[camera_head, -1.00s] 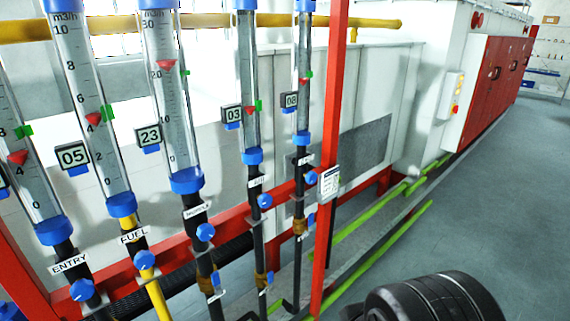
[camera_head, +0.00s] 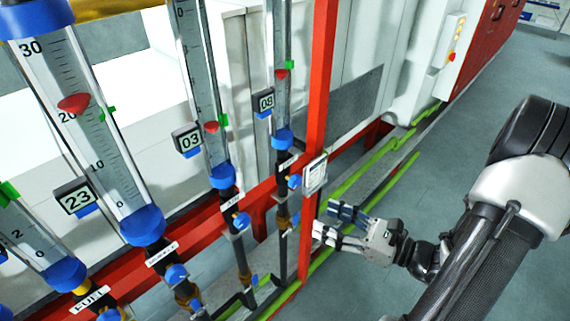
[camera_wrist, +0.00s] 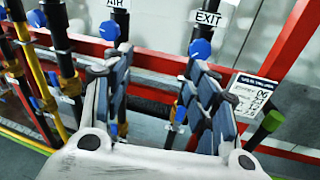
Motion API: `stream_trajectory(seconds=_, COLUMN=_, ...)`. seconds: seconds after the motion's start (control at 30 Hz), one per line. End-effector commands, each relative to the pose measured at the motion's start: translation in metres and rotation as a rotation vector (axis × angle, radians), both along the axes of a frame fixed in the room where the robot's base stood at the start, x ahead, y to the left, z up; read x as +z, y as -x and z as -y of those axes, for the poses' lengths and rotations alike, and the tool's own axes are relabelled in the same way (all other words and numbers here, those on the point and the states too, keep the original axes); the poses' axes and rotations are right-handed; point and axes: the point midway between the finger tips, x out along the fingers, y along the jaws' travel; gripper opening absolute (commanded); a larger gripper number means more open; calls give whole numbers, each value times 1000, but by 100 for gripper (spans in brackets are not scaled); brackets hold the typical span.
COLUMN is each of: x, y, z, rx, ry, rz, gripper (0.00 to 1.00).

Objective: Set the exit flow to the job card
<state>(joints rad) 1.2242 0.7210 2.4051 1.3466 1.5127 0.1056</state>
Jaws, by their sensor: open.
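The exit flow tube (camera_head: 280,50) is the rightmost one; its red float (camera_head: 282,73) sits slightly below a green marker (camera_head: 290,64). Its display (camera_head: 265,102) reads 08. The blue exit knob (camera_head: 294,181) is below the tube, and shows under the EXIT label in the wrist view (camera_wrist: 199,48). The job card (camera_head: 314,174) hangs on the red post; in the wrist view (camera_wrist: 252,95) its print is small, with 06 near the top figure. My gripper (camera_head: 325,218) is open and empty, right of the post, pointing toward the pipes, apart from the knob.
The air knob (camera_head: 242,221) and air display (camera_head: 190,139), reading 03, stand left of exit. The muffle display (camera_head: 77,198) reads 23. The red post (camera_head: 318,90) stands close to the exit knob. Green pipes (camera_head: 385,181) run along the floor; open floor lies right.

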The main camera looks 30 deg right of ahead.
Motion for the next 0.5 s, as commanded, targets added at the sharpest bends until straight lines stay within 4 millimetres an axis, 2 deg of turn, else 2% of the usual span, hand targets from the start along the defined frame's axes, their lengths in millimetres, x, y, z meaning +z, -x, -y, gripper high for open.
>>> stream_trajectory(seconds=0.03, x=-2, y=3, z=17, rx=-80, ry=-54, rz=-2, gripper=54)
stream_trajectory(seconds=0.1, x=-6, y=7, z=35, rx=-157, ry=-100, rz=-2, gripper=54)
stream_trajectory(seconds=0.2, x=-10, y=8, z=47, rx=-215, ry=-135, rz=-1, gripper=54)
stream_trajectory(seconds=0.37, x=-12, y=-5, z=45, rx=-225, ry=-144, rz=-1, gripper=54)
stream_trajectory(seconds=0.5, x=-12, y=-30, z=34, rx=-220, ry=-142, rz=-1, gripper=54)
